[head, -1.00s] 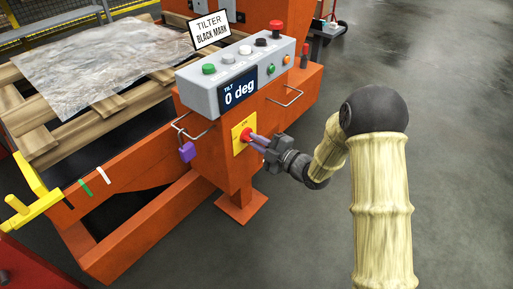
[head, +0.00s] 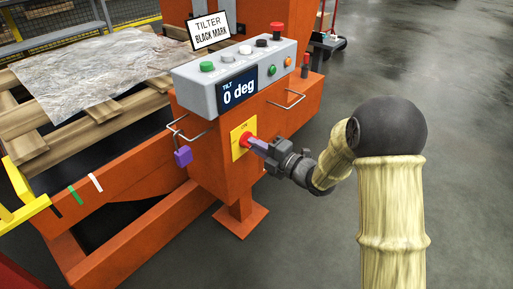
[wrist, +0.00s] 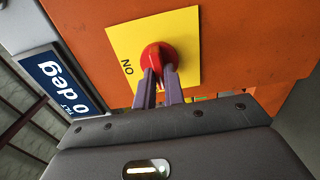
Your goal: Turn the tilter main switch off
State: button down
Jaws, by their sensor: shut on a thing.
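The tilter main switch is a red rotary knob (wrist: 158,57) on a yellow plate (wrist: 122,45) marked ON in the wrist view. The plate sits on the orange front of the tilter's post, below the grey control box, and it also shows in the head view (head: 238,146). My gripper (wrist: 160,80) has its two purple fingers closed on the knob, one on each side. In the head view my gripper (head: 255,144) reaches the knob from the right. The fingers hide part of the knob and the lower plate, so the rest of its lettering is hidden.
The grey control box (head: 204,101) has several buttons and a display reading 0 deg (head: 238,91). A purple padlock (head: 183,157) hangs from a wire handle left of the plate. Another wire handle (head: 290,99) juts out on the right. Open floor (head: 330,240) lies to the right.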

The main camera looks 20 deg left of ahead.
jog(key=shift+f, duration=0.15)
jog(key=c, duration=1.5)
grip_release()
jog(key=p+v, duration=0.4)
jog(key=v, duration=1.3)
jog(key=shift+d+p, duration=0.2)
jog(key=shift+p, duration=0.2)
